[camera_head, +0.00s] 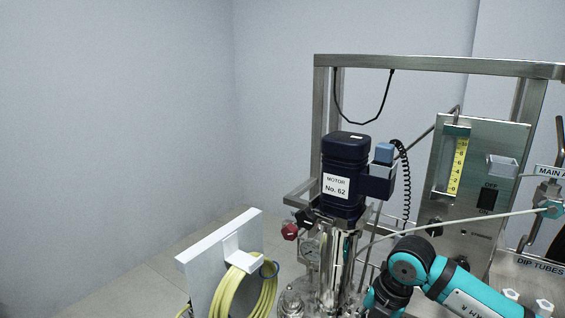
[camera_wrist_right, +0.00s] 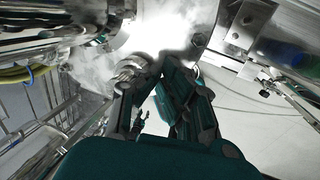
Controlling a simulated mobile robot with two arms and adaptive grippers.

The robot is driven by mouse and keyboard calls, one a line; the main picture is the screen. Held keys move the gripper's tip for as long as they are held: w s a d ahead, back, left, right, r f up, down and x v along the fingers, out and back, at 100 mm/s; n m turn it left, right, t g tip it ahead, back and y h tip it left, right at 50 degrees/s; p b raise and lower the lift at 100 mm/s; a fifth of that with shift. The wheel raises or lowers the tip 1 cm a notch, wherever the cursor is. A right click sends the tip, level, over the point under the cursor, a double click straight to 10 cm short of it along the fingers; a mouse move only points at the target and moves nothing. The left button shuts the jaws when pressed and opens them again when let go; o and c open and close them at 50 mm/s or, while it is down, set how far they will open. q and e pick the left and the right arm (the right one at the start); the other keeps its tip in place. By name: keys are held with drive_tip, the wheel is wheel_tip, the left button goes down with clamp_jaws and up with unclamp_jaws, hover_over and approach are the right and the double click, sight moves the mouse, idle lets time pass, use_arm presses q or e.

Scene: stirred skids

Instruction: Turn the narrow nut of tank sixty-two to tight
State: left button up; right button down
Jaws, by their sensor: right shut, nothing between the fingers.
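The dark blue motor (camera_head: 345,165), labelled "MOTOR No. 62", stands upright on a shiny metal column (camera_head: 338,265) in the head view. Metal fittings of the tank (camera_head: 292,302) show at its foot; the rest of the tank is below the picture. In the right wrist view a shiny tank surface (camera_wrist_right: 165,28) fills the top. A small ridged metal fitting (camera_wrist_right: 128,70) sits by the left finger's tip; I cannot tell whether it is the narrow nut or touches the finger. My right gripper (camera_wrist_right: 150,78) is shut and empty, close under the tank surface. My left gripper is not in view.
A steel frame (camera_head: 430,63) surrounds the motor. A panel (camera_head: 470,215) with a yellow scale and an OFF/ON switch stands right. A white board (camera_head: 212,265) with a coiled yellow hose (camera_head: 240,292) stands front left. The floor at left is clear.

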drive_tip(key=shift+s+a, duration=0.2)
drive_tip(key=shift+s, duration=0.15)
drive_tip(key=shift+s+a+b, duration=0.3)
drive_tip(key=shift+s+b, duration=0.15)
drive_tip(key=shift+b, duration=0.05)
drive_tip(key=shift+s+a+r+b, duration=0.1)
drive_tip(key=shift+s+a+b, duration=0.25)
drive_tip(key=shift+s+a, duration=0.1)
idle(0.4)
drive_tip(key=shift+s+d, duration=0.15)
drive_tip(key=shift+s, duration=0.1)
drive_tip(key=p+v, duration=0.1)
drive_tip(key=v, duration=0.1)
drive_tip(key=p+v, duration=0.1)
drive_tip(key=a+p+v, duration=0.1)
drive_tip(key=v, duration=0.1)
drive_tip(key=shift+w+d+r, duration=0.1)
drive_tip(key=shift+w+r, duration=0.2)
drive_tip(key=shift+r, duration=0.25)
